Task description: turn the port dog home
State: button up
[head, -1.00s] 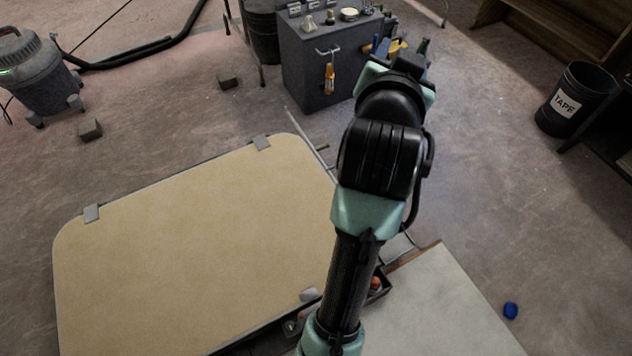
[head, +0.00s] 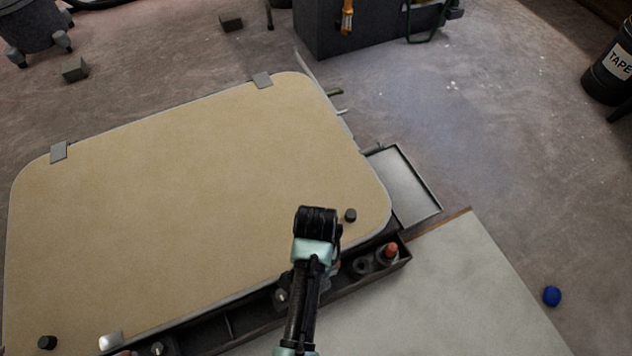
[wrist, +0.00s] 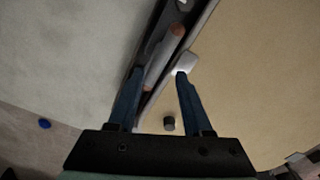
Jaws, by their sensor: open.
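The beige hatch panel (head: 190,180) lies flat, with a silver dog (head: 110,341) at its near-left edge. In the wrist view a silver dog (wrist: 186,65) sits on the panel's edge, at the tip of the right finger; I cannot tell whether they touch. My gripper (wrist: 158,74) is open, its two blue-grey fingers apart and pointing down at the edge between panel and tray. Nothing is clearly held between them. In the head view my arm hides the fingers and this dog. I cannot tell from labels which dog is port.
A dark narrow tray (head: 245,322) runs along the panel's near edge, with an orange-topped item (head: 391,251) at its right end. A pale orange-ended stick (wrist: 165,55) lies by the left finger. Black knobs (head: 350,215) stand on the panel. A pale bench top (head: 420,300) is mostly clear.

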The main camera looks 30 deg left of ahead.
notch_tip(320, 180, down, 13)
jog(key=b, duration=0.8)
jog(key=shift+r, duration=0.15)
